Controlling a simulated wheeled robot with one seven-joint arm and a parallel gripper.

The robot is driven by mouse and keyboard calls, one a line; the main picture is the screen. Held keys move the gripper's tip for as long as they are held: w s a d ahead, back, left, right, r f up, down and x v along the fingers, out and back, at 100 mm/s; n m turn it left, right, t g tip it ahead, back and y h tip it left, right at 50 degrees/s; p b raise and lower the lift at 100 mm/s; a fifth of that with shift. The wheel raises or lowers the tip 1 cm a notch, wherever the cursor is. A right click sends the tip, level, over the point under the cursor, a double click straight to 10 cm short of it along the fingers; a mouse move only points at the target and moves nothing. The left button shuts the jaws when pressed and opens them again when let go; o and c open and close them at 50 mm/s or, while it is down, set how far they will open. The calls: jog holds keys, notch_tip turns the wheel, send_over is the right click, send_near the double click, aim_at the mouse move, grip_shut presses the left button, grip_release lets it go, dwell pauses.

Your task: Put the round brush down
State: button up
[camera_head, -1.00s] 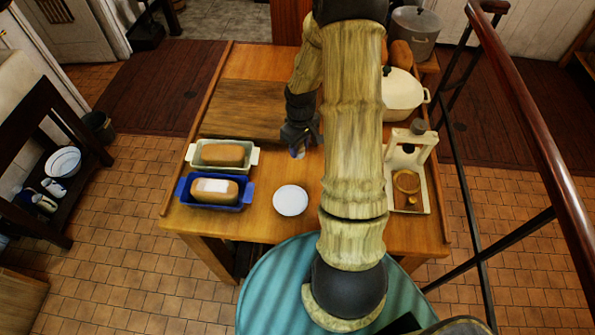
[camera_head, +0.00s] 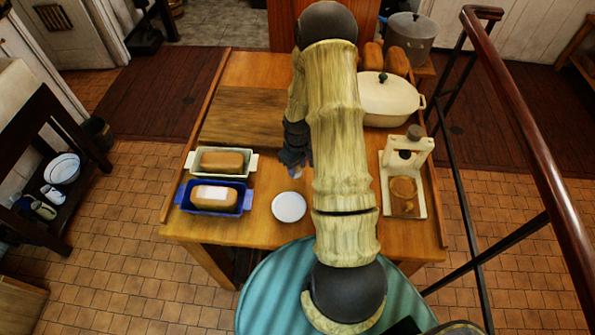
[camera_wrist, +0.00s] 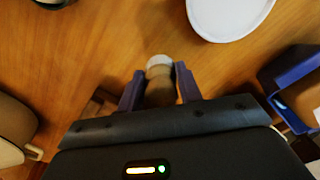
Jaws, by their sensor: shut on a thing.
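My gripper (camera_head: 297,168) is over the wooden table, just behind the small white plate (camera_head: 289,207) in the head view. In the wrist view my gripper (camera_wrist: 160,88) is shut on the round brush (camera_wrist: 161,72), which has a pale round end and a brownish body between the two fingers. The brush is mostly hidden by my arm and gripper in the head view. The plate also shows at the top of the wrist view (camera_wrist: 228,14), apart from the brush. I cannot tell whether the brush touches the table.
On the table (camera_head: 255,68), a blue loaf dish (camera_head: 246,199) and a pale loaf dish (camera_head: 254,163) stand at left. A cream pot (camera_head: 388,100) and a wooden press stand (camera_head: 417,185) stand at right. Bare table lies between the dishes and my gripper.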

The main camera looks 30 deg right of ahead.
aim_at(297, 172)
jog(key=shift+d+f+p, duration=0.1)
jog(key=shift+f+p, duration=0.25)
jog(key=shift+f, duration=1.3)
jog(key=shift+f, duration=0.1)
jog(key=shift+f, duration=0.15)
jog(key=o, duration=0.9)
notch_tip(297, 172, up, 11)
jog(key=b, duration=0.3)
jog(key=shift+d+r, duration=0.1)
jog(key=shift+r, duration=0.65)
